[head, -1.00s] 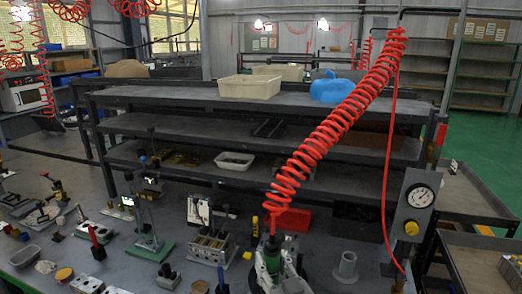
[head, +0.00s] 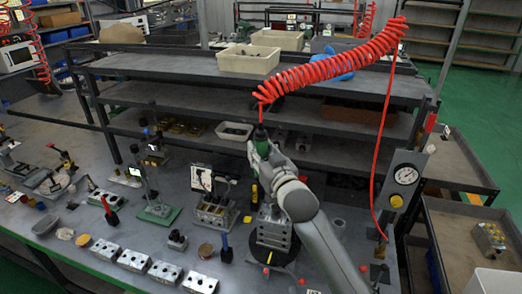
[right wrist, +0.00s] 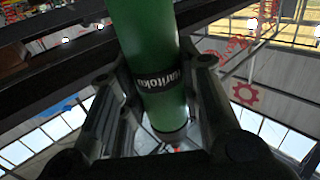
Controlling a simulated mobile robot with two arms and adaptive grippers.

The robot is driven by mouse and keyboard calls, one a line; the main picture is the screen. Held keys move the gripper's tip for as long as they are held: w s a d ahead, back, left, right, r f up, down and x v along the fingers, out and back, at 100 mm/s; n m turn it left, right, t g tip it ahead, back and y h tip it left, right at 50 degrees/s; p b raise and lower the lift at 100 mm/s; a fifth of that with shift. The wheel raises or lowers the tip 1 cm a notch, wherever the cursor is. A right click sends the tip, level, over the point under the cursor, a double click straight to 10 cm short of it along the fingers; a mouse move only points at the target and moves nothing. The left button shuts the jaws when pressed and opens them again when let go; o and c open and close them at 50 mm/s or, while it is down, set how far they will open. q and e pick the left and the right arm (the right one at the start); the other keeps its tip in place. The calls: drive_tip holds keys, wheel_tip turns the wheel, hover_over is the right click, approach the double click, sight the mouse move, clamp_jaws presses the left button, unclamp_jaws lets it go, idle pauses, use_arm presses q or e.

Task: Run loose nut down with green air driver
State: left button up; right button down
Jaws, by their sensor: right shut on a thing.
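My right gripper (head: 262,152) is shut on the green air driver (head: 260,134), raised above the bench in the head view. The driver's top joins a red coiled hose (head: 330,72). In the right wrist view the green driver body (right wrist: 150,50) with its dark label band stands between the two dark fingers (right wrist: 158,110). Below the raised driver in the head view, a grey metal fixture (head: 273,232) stands on a black round base. Several silver valve blocks (head: 134,260) line the front edge. I cannot make out the loose nut. My left gripper is not in view.
A dark shelf rack (head: 180,98) stands behind the bench, with a cream bin (head: 248,60) on top. A pressure gauge panel (head: 403,180) stands at right. A grey block on a stand (head: 213,212) and a blue-handled tool (head: 225,248) stand left of my arm.

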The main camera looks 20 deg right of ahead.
drive_tip(key=shift+r, duration=0.25)
drive_tip(key=shift+s+f+b, duration=0.1)
drive_tip(key=shift+f+b, duration=0.2)
drive_tip(key=shift+f, duration=0.45)
drive_tip(key=shift+f+b, duration=1)
drive_tip(key=shift+f, duration=0.6)
drive_tip(key=shift+p, duration=0.45)
drive_tip(key=shift+f+b, duration=0.9)
drive_tip(key=shift+f, duration=0.7)
drive_tip(key=shift+r, duration=0.1)
